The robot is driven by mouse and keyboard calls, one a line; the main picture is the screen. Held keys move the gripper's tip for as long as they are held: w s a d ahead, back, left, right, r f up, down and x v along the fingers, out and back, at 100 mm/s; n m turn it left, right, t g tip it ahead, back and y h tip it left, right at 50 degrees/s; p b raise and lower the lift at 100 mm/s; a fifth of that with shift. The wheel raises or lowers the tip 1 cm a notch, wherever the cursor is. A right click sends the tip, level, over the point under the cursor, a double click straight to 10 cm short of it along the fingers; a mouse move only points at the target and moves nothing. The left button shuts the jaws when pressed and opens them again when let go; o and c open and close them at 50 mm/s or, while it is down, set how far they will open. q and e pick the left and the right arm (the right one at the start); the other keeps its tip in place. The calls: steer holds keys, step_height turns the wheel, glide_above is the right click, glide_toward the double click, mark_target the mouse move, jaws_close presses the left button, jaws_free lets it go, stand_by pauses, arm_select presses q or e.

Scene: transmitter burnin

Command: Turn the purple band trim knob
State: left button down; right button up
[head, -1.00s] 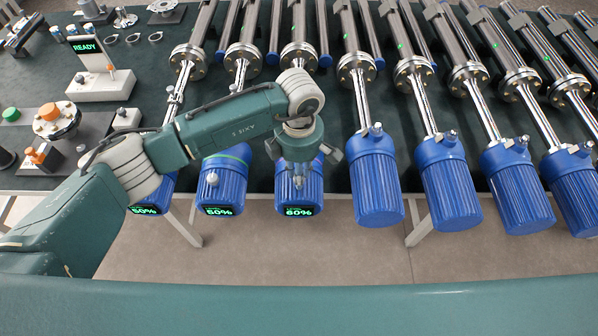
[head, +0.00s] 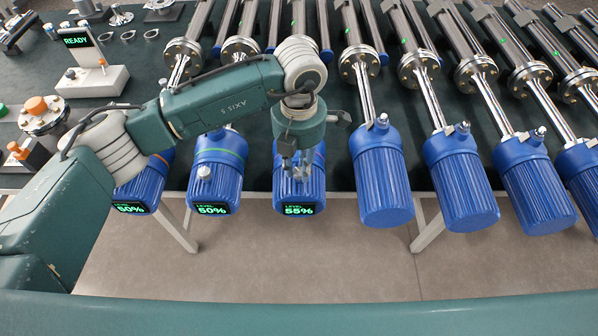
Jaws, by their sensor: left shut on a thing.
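A blue ribbed unit (head: 316,187) hangs at the table's front edge, under my left gripper (head: 297,172). Its green display (head: 299,209) reads 55%. My left gripper points down, shut on the small knob on this unit; its fingers hide most of the knob. The leftmost one (head: 140,190) shows an orange band and 50%. My right gripper is not in view.
Several more blue units (head: 384,185) without lit displays hang along the edge to the right. Metal tubes and flanges (head: 358,62) lie behind on the dark table. A READY display stand (head: 92,80) is at the left.

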mark_target(299, 172)
arm_select(q)
steer(key=n+b, duration=0.2)
steer(key=shift+f+n, duration=0.1)
steer(key=shift+n, duration=0.3)
steer(key=shift+n+b, duration=0.5)
steer(key=shift+n, duration=0.1)
steer(key=c, duration=1.5)
jaws_free()
steer(key=shift+r, duration=0.25)
step_height(299, 172, up, 12)
steer(key=shift+f, duration=0.1)
steer(key=shift+s+f, duration=0.1)
